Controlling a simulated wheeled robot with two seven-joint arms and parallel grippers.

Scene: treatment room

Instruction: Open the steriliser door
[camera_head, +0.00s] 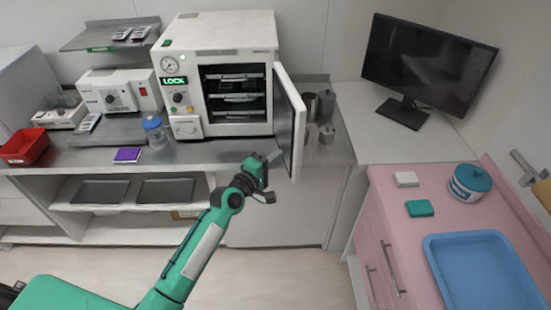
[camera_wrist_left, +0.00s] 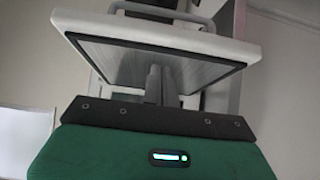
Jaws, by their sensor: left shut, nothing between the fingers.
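The white steriliser (camera_head: 220,35) stands on the steel counter, its chamber showing racks and its panel lit with green "LOCK". Its door (camera_head: 291,115) is swung wide open to the right, edge towards me. My left gripper (camera_head: 274,156) is shut and empty beside the door's lower inner side. In the left wrist view the door's grey inner panel and white rim (camera_wrist_left: 160,50) fill the upper middle. The shut fingers (camera_wrist_left: 155,82) stand in front of it; I cannot tell whether they touch it. My right gripper (camera_head: 530,172) is partly in view at the right edge, its opening unclear.
Metal canisters (camera_head: 326,105) stand right of the door. A clear blue-lidded jar (camera_head: 155,132) and purple pad (camera_head: 128,155) lie left of the steriliser. A monitor (camera_head: 427,65) stands back right. A pink cabinet holds a blue tray (camera_head: 433,262). The floor in front is clear.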

